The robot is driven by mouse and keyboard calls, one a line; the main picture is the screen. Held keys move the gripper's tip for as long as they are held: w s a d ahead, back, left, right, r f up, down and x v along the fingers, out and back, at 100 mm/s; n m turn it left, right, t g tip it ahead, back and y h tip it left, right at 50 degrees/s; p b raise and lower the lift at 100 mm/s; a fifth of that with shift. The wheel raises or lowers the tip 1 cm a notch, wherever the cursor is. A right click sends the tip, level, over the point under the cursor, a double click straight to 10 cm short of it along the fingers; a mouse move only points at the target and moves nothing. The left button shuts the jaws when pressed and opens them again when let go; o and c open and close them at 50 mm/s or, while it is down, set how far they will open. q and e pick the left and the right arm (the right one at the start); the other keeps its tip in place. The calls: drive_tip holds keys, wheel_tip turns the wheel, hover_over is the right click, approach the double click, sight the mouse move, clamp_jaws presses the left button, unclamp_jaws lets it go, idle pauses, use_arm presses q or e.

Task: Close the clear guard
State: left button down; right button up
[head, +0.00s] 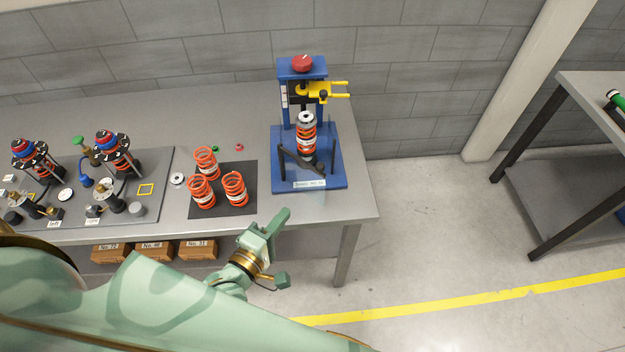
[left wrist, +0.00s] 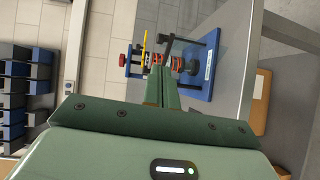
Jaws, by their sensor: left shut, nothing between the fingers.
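A blue spring press (head: 333,168) stands at the right end of the grey bench, with a red knob on top and yellow arms. An orange spring on a black and silver strut (head: 306,140) stands upright in it. A dark bar frame (head: 300,160) crosses low in front of the strut; I cannot make out a clear panel on it. My left gripper (head: 281,219) is shut and empty, in front of the bench edge, apart from the press. In the left wrist view its fingers (left wrist: 161,88) point towards the press (left wrist: 205,68). My right gripper is not in view.
Several loose orange springs (head: 205,192) stand on a black mat left of the press. A grey tray (head: 160,165) with strut parts lies further left. Cardboard boxes (head: 155,251) sit under the bench. The floor right of the bench is clear up to another table (head: 575,90).

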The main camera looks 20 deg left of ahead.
sight(319, 169)
use_arm(q)
drive_tip(key=w, duration=0.4)
drive_tip(key=w+d, duration=0.1)
drive_tip(key=w, duration=0.4)
drive_tip(key=w+d+f, duration=0.1)
drive_tip(key=w, duration=0.3)
drive_tip(key=shift+w, duration=0.25)
drive_tip(key=shift+w+d, duration=0.15)
